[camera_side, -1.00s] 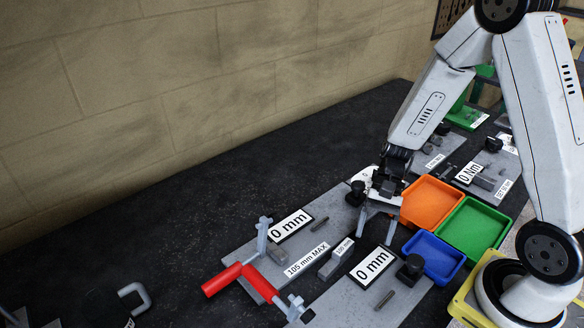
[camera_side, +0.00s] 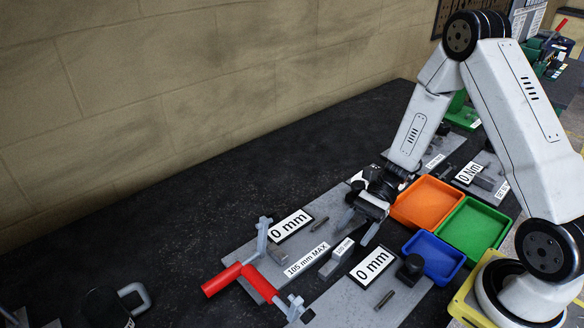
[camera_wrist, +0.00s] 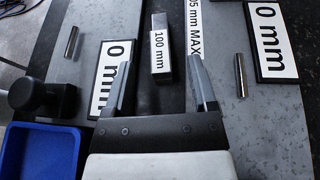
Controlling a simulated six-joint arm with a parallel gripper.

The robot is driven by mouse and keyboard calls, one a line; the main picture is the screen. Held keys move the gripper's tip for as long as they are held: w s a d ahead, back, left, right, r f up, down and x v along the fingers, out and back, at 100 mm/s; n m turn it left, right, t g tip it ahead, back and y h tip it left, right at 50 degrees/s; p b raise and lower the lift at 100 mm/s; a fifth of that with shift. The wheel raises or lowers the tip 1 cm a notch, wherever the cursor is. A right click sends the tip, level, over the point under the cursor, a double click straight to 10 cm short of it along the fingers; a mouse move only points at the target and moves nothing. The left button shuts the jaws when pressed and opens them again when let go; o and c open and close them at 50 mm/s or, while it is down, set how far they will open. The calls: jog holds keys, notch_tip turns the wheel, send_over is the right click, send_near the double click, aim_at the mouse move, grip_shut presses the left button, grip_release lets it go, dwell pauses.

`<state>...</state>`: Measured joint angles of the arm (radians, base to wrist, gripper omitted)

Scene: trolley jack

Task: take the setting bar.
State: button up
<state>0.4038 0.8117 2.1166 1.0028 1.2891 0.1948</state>
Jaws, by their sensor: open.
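The setting bar (camera_side: 329,268) seems to be the grey block with a white "100 mm" label, lying between the two grey plates. It also shows in the wrist view (camera_wrist: 160,48), just beyond my fingertips and lined up with the gap between them. My gripper (camera_side: 358,227) is open and empty, behind and above the bar in the side view. In the wrist view its two fingers (camera_wrist: 160,66) stand on either side of the bar's near end, and I see no contact. The bar's near end, with its label, is fully visible there.
A red-handled jack part (camera_side: 225,278) lies at the front left. A "0 mm" sign stands on each plate, one sign (camera_side: 290,225) at left and another (camera_side: 373,266) at right. A black knob (camera_side: 410,267) and blue tray (camera_side: 434,257) are at right.

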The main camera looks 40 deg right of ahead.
aim_at(340, 251)
jog(key=shift+s+a+f, duration=0.1)
jog(key=shift+a+f, duration=0.05)
jog(key=shift+a, duration=0.3)
jog(key=shift+x, duration=2.55)
grip_shut()
